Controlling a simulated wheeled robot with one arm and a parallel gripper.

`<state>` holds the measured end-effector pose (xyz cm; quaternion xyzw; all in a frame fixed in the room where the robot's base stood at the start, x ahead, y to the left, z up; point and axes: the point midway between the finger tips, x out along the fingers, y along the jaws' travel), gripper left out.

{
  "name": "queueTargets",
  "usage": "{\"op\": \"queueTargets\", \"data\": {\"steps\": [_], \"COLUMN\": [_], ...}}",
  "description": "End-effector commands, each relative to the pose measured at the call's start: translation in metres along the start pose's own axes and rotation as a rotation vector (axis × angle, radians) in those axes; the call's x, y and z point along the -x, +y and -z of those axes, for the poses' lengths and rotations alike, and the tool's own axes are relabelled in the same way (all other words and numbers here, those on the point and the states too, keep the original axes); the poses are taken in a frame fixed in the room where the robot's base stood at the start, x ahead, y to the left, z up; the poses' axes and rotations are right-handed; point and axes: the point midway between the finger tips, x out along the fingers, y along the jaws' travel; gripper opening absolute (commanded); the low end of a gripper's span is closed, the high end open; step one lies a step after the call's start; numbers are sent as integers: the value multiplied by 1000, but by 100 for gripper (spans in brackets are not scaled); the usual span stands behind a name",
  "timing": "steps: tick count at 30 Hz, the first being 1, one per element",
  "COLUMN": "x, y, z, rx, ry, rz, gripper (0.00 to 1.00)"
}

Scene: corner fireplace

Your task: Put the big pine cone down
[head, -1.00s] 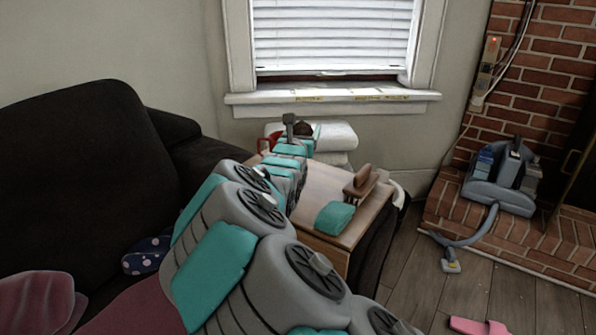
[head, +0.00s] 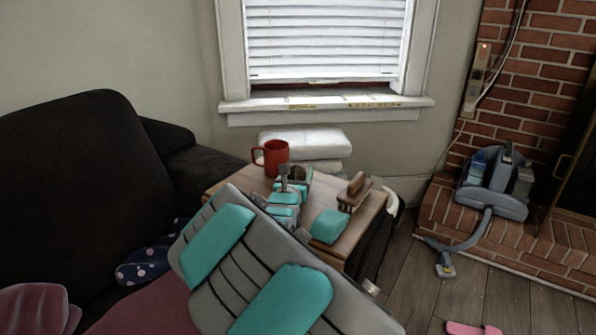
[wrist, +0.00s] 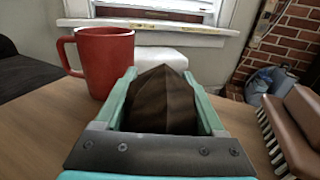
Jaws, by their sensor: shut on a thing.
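The big pine cone (wrist: 165,100) is a dark brown, ridged lump between the two teal fingers of my gripper (wrist: 168,104) in the wrist view. My gripper is shut on it. In the head view my gripper (head: 298,178) is low over the wooden side table (head: 232,192), with a bit of the brown cone (head: 298,172) showing between its fingers. The underside of the cone is hidden, so I cannot tell whether it touches the tabletop.
A red mug (head: 271,157) stands just left of my gripper. A brown brush (head: 354,192) and a teal block (head: 328,226) are on the table's right side. White folded cloths (head: 303,142) lie behind. A dark sofa (head: 70,190) is at left.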

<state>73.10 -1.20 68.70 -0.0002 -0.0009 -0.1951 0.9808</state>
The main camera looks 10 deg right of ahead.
Motion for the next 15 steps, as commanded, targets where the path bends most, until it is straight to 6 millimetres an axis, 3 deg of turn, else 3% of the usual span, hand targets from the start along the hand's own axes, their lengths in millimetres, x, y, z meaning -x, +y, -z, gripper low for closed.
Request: {"op": "queueTargets", "data": {"steps": [5,6,12,15], "x": [0,0,0,0], "y": [0,0,0,0], "z": [4,3,3,3], "rx": [0,0,0,0], "ry": [0,1,1,1], "rz": [0,0,0,0], "gripper": [16,75,97,100]}}
